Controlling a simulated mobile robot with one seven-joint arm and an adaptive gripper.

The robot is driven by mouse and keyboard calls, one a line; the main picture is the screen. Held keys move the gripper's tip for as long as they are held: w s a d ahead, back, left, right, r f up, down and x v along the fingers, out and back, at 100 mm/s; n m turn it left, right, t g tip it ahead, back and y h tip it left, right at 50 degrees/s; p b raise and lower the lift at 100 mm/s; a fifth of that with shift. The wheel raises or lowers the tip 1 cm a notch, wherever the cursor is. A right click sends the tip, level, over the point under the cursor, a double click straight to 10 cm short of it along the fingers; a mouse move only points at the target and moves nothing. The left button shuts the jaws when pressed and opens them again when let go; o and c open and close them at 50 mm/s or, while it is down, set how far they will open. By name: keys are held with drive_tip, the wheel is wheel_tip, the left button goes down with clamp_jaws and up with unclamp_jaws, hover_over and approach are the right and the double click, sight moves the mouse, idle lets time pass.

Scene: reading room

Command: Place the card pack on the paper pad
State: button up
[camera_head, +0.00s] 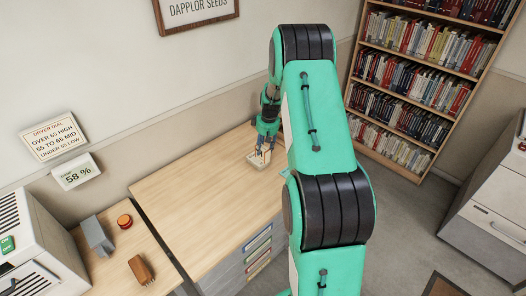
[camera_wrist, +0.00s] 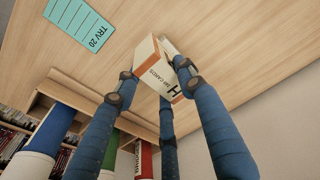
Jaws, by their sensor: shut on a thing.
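The card pack (camera_wrist: 154,62) is a small white box with an orange band and dark lettering. My gripper (camera_wrist: 158,82) is shut on it, with the blue fingers around the box in the wrist view. In the head view my gripper (camera_head: 263,151) points down low over the desk, at a pale flat shape (camera_head: 256,163); I cannot tell whether this is the pack or something under it. My arm hides part of the desk.
The wooden desk (camera_head: 200,188) is clear to the left of my gripper. Binders (camera_head: 258,254) stand in its front. A side surface holds a red button (camera_head: 125,221), a grey block (camera_head: 97,237) and a brown object (camera_head: 141,269). A bookcase (camera_head: 420,70) stands at the right.

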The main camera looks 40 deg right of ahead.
sight(263, 149)
drive_tip(key=shift+w+d+f, duration=0.15)
drive_tip(key=shift+w+d, duration=0.6)
drive_tip(key=shift+w, duration=0.35)
drive_tip(key=shift+f+b, duration=0.4)
drive_tip(key=shift+f, duration=1.35)
drive_tip(key=shift+f, duration=0.15)
drive_tip(key=o, duration=1.2)
drive_tip(key=r, duration=0.4)
drive_tip(key=s+r+p, duration=0.1)
drive_tip(key=r, duration=0.3)
drive_tip(key=s+r, duration=0.1)
drive_tip(key=r, duration=0.3)
drive_tip(key=shift+r+p, duration=0.1)
drive_tip(key=shift+p, duration=0.2)
